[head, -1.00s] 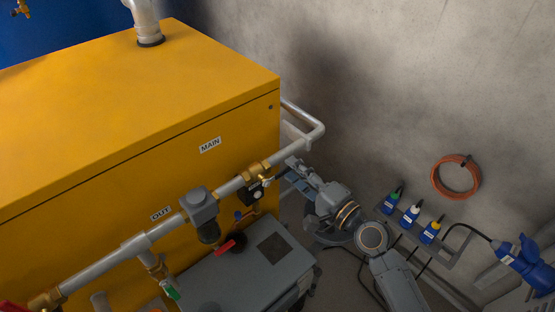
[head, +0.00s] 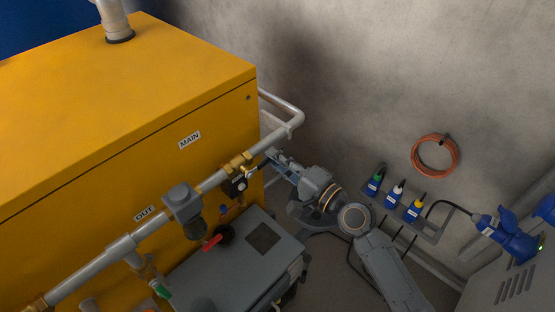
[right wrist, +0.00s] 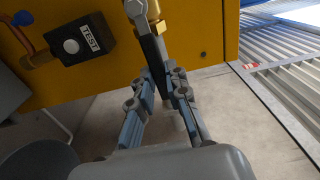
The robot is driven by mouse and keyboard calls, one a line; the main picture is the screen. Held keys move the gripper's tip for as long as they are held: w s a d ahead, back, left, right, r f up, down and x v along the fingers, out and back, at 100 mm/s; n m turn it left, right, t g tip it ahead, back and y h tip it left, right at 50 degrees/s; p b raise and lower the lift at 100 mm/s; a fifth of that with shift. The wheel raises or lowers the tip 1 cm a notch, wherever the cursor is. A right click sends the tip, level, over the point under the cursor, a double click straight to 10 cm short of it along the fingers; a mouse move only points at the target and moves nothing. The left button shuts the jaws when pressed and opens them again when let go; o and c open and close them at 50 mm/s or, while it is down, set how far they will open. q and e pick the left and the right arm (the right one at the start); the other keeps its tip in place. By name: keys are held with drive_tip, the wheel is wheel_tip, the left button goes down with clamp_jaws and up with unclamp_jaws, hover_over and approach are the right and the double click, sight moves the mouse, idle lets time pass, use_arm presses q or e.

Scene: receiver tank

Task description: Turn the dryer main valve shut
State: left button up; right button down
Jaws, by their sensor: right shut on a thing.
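The main valve (head: 238,161) is a brass valve on the grey pipe below the MAIN label (head: 189,140), at the front of the yellow dryer cabinet. Its brass body (right wrist: 143,18) shows at the top of the right wrist view, with a dark lever (right wrist: 153,55) running down from it. My right gripper (right wrist: 162,76) has its two fingers on either side of this lever and is shut on it. In the head view the right gripper (head: 270,154) reaches in from the right, just beside the valve. My left gripper is not in view.
A small TEST box (right wrist: 86,40) is left of the lever. A grey box (head: 238,262) with a red lever (head: 212,242) near it stands below the pipe. A grey bent pipe (head: 286,110) is behind my gripper. Bottles (head: 396,193) are racked by the wall.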

drive_tip(key=shift+r+n, duration=0.5)
drive_tip(key=shift+n, duration=0.2)
drive_tip(key=s+a+r+n+p, duration=0.5)
drive_tip(key=n+p, duration=0.4)
drive_tip(key=n, duration=0.7)
drive_tip(key=shift+r+n, duration=0.3)
drive_tip(key=shift+r, duration=0.3)
drive_tip(key=shift+a, duration=0.1)
drive_tip(key=c, duration=1.3)
unclamp_jaws()
drive_tip(key=shift+a, duration=0.1)
drive_tip(key=shift+f, duration=0.1)
